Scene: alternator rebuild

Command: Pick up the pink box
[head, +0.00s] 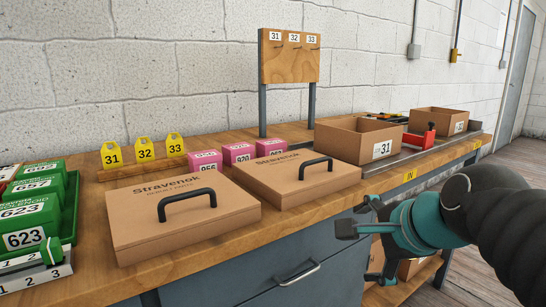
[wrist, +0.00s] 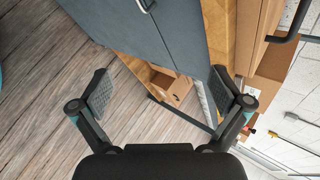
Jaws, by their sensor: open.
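My gripper (head: 364,250) is in front of the bench's front edge, to the right of and nearer than the pink boxes. In the wrist view its fingers (wrist: 161,93) are spread wide with nothing between them. No pink box shows in the wrist view.
Two handled brown cases (head: 180,235) (head: 290,190) lie before the pink boxes. Yellow numbered tags (head: 145,149) stand left; green boxes (head: 27,225) are at far left. An open carton (head: 345,143) stands right, near a red tool (head: 420,138). A hook board (head: 289,62) rises behind.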

